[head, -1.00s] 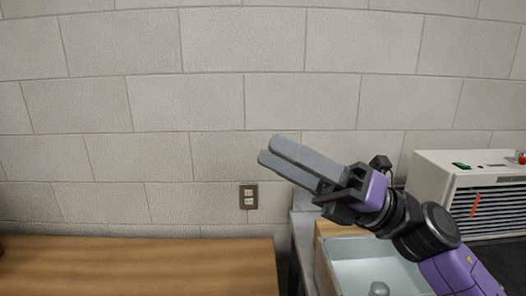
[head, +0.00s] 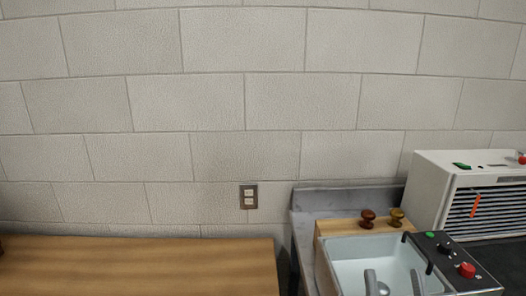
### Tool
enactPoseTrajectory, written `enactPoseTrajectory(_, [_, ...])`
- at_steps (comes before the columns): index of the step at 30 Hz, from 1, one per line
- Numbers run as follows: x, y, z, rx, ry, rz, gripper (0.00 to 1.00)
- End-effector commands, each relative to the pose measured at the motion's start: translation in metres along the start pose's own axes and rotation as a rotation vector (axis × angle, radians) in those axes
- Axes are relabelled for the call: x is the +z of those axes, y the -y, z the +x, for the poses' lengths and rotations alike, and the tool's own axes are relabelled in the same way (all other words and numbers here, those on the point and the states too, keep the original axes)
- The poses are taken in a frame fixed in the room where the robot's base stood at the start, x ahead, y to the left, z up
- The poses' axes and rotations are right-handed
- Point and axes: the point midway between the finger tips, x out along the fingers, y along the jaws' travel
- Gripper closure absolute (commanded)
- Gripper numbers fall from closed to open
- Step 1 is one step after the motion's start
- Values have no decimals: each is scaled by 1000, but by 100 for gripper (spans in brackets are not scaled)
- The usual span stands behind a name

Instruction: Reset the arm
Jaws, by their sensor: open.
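My gripper (head: 393,282) shows only as two grey fingertips at the bottom edge of the head view. The fingers are apart, with a clear gap between them and nothing seen held. They appear in front of the light grey basin (head: 345,250). The rest of my gripper and my arm are out of view below the frame.
A dark panel with a red button (head: 467,270) and a green one stands right of the basin. Two knobs, dark red (head: 368,218) and brown (head: 397,217), stand behind it. A white machine (head: 432,190) is at right. The wooden tabletop (head: 140,265) at left is bare.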

Motion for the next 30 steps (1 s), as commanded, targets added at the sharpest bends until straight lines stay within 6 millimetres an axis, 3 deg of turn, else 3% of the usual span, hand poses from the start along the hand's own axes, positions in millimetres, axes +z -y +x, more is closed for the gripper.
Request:
enactPoseTrajectory(1, [8, -2, -21, 12, 63, 35, 52])
enactPoseTrajectory(9, [35, -18, -128, 55, 368, 150, 52])
enactPoseTrajectory(18, [29, -35, -245, 24, 676, 155, 52])
enactPoseTrajectory(24, [15, -43, -308, -49, 844, 114, 52])
enactPoseTrajectory(30, [8, -41, -344, -107, 936, 106, 52])
